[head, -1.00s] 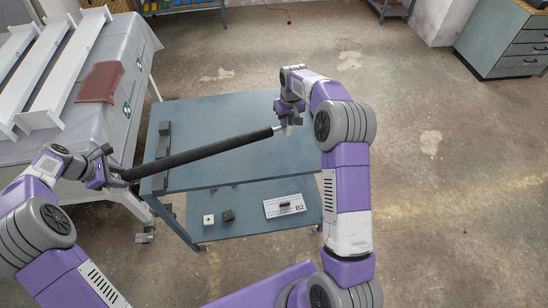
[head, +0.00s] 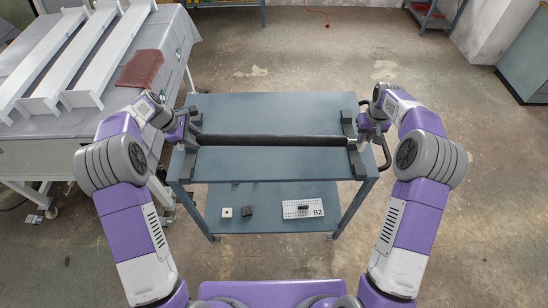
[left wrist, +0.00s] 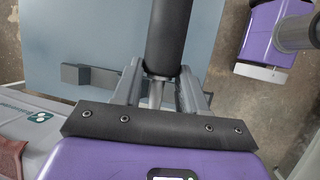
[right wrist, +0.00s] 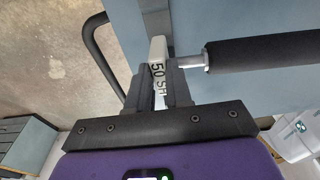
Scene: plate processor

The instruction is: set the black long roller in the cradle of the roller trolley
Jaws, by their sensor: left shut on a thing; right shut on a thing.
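The black long roller (head: 270,141) lies level across the roller trolley (head: 270,165), its ends over the two dark cradle supports. The left support (head: 187,166) and right support (head: 349,124) show in the head view. My left gripper (head: 184,131) is shut on the metal shaft at the roller's left end, seen in the left wrist view (left wrist: 157,92). My right gripper (head: 364,137) is shut at the roller's right end, on a white piece marked "50 SH" (right wrist: 157,62) beside the bare shaft. I cannot tell whether the roller touches the supports.
A black curved handle (head: 386,152) is at the trolley's right side, close to my right gripper. A covered table (head: 60,150) with white beams stands at left.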

